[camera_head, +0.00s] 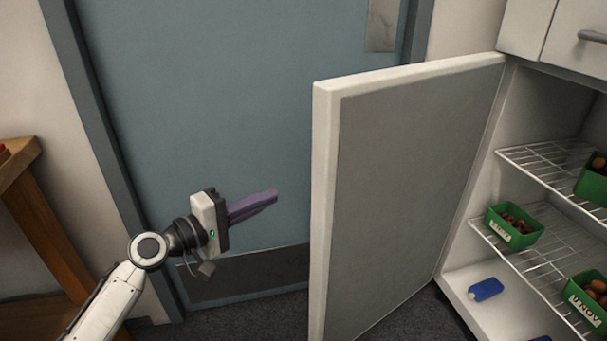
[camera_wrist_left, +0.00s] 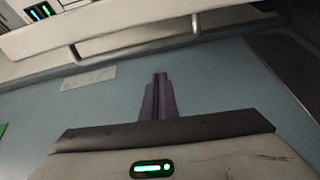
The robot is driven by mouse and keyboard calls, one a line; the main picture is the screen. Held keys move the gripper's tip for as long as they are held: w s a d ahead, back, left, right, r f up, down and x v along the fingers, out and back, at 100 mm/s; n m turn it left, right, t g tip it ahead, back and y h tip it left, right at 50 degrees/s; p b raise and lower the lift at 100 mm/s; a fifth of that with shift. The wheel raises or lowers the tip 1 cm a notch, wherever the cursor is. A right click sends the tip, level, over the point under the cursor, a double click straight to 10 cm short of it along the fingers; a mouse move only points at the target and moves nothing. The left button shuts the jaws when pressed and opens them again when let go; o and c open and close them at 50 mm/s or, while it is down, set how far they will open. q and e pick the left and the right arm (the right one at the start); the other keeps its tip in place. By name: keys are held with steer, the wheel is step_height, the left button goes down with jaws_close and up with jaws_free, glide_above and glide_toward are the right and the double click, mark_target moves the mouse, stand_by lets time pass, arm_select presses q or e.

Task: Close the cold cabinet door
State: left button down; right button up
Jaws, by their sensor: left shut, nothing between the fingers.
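The cold cabinet door (camera_head: 405,180) stands wide open, its grey inner face toward the head view and its pale free edge at left. The cold cabinet (camera_head: 480,225) is at the right, its inside exposed. My left gripper (camera_head: 275,197), with purple fingers, is shut and empty. It appears left of the door's free edge, with a visible gap between them in the head view. The shut fingers also show in the left wrist view (camera_wrist_left: 160,78). The outer face of the cabinet door is hidden in the head view. My right gripper is not in view.
Wire shelves (camera_head: 550,250) hold green boxes (camera_head: 514,227) of chestnuts. A blue object (camera_head: 485,289) lies on the cabinet floor. A blue room door (camera_head: 220,100) stands behind. A wooden table (camera_head: 40,220) is at left.

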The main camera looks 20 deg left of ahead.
arm_select(q)
steer(key=w+d+r+n, duration=0.1)
steer(key=w+d+r, duration=0.1)
steer(key=w+d, duration=0.4)
steer(key=shift+w+d+r+t+p, duration=0.2)
steer(key=shift+w+r+t+p, duration=0.1)
steer(key=shift+w, duration=0.1)
stand_by(0.4)
